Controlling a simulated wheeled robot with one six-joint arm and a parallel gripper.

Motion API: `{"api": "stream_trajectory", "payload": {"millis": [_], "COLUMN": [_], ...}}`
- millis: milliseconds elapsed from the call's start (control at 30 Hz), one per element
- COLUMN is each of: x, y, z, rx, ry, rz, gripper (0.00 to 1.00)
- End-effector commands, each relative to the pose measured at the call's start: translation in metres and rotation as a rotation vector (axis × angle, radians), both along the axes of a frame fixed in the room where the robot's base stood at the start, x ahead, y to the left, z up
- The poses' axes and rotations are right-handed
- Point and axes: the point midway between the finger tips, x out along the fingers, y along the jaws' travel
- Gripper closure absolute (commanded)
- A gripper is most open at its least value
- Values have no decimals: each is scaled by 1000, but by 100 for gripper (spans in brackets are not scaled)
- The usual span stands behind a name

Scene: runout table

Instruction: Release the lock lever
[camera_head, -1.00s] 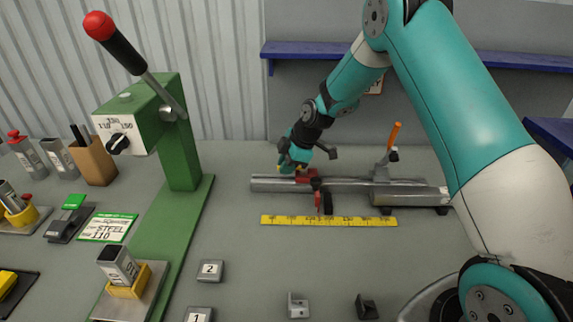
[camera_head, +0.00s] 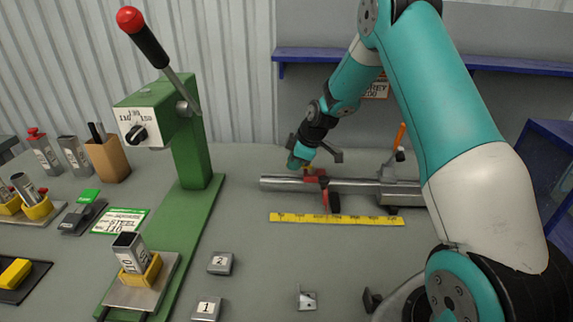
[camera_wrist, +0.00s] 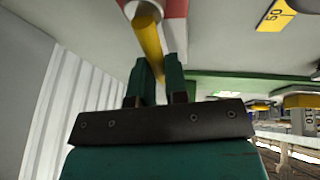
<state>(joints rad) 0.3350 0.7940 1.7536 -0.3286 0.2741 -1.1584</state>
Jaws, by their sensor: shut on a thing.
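A red stop clamp (camera_head: 316,180) sits on the round metal rail (camera_head: 350,186) at the back of the table, with a black part hanging below it. My gripper (camera_head: 304,168) is at the clamp's upper left. In the wrist view, the fingers of my gripper (camera_wrist: 159,72) are shut on a yellow lever (camera_wrist: 148,36), which runs from the red clamp (camera_wrist: 173,10) down between them. I take this yellow lever to be the lock lever. In the head view it is mostly hidden by my gripper.
A lever with an orange handle (camera_head: 400,136) stands farther right on the rail. A yellow ruler (camera_head: 336,219) lies in front. A green press (camera_head: 190,150) with a red-knobbed arm stands left.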

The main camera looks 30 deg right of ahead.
Motion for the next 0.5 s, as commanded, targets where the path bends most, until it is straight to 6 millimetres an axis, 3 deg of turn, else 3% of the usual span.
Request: {"api": "stream_trajectory", "payload": {"millis": [67, 100, 200, 500], "x": [1, 1, 1, 1], "y": [-1, -1, 0, 0], "z": [1, 1, 1, 2], "rx": [-2, -3, -3, -2], "ry": [-3, -3, -3, -2], "rz": [-5, -4, -2, 1], "gripper": [100, 81, 60, 60]}}
